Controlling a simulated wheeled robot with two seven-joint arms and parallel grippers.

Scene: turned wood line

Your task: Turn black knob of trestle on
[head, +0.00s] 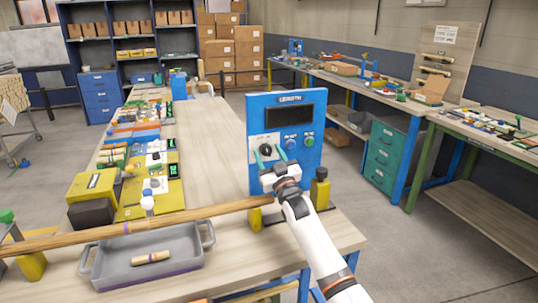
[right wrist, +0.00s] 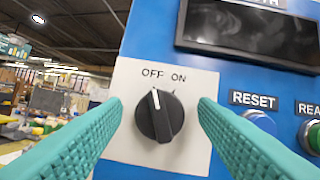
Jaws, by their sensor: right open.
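The black knob (right wrist: 160,116) sits on a white plate on the blue panel (head: 256,108) of the trestle. It also shows in the head view (head: 266,149). In the right wrist view its white mark points up and slightly left, at the OFF label; ON is to its right. My right gripper (right wrist: 160,104) is open, with one teal finger on each side of the knob and visible gaps between fingers and knob. In the head view it is in front of the panel (head: 270,158). My left gripper is not in view.
A dark screen (head: 289,115) is above the knob, and a blue RESET button (right wrist: 260,122) and green button (head: 308,140) are to its right. A long wooden rod (head: 190,213) crosses above a grey tray (head: 105,262). Bare bench top lies behind the tray.

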